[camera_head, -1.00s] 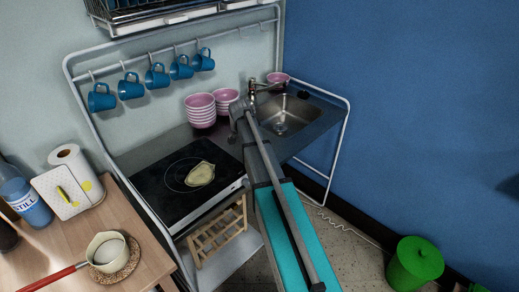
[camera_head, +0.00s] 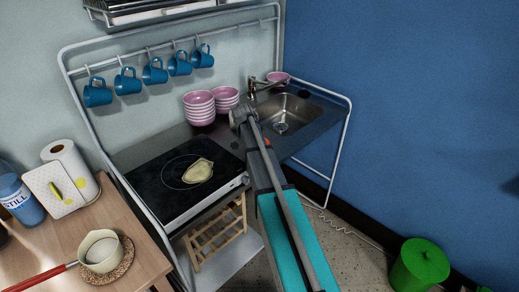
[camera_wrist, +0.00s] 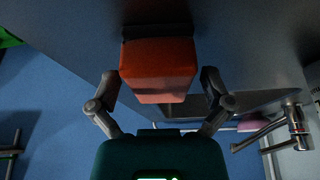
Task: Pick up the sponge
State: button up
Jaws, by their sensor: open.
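The sponge is an orange-red block (camera_wrist: 158,68) in the middle of the wrist view, against the dark counter surface. My gripper (camera_wrist: 160,78) is open, with one finger on each side of the sponge. A gap shows between the sponge and each finger, so it is not gripped. In the head view a small orange patch (camera_head: 267,143) shows beside my arm near the counter's front edge; it looks like part of the sponge. My arm hides the rest there.
The sink (camera_head: 287,113) and tap (camera_head: 254,88) lie behind and right of my arm. Stacked pink bowls (camera_head: 199,108) stand left of it. The hob (camera_head: 175,180) holds a yellowish item (camera_head: 198,170). A white rail frames the counter. A green bin (camera_head: 419,265) stands on the floor.

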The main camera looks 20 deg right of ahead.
dwell(0.6)
jog(key=c, duration=0.8)
